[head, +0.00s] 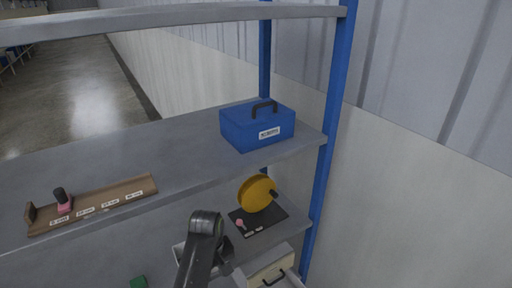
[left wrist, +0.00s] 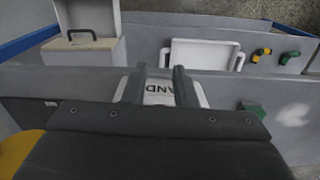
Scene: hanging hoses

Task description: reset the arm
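My left arm (head: 203,240) rises from the bottom of the head view, in front of the lower shelf. Its dark gripper end is at the right of the arm, and its fingers are too small to judge there. In the left wrist view my left gripper (left wrist: 158,86) has its two dark fingers apart. A white bin with a partly hidden label (left wrist: 160,89) reading "AND" shows beyond and between the fingers. I cannot tell from this view whether the fingers touch it, but nothing looks clamped. My right gripper is in neither view.
A blue toolbox (head: 257,126) stands on the upper shelf (head: 180,140). A brown labelled rack (head: 110,199) holds a pink-and-black fitting (head: 63,201). Below are a yellow reel (head: 256,194), a dark mat (head: 272,219), a drawer box (head: 271,268) and a green piece (head: 138,282). A blue post (head: 332,120) stands right.

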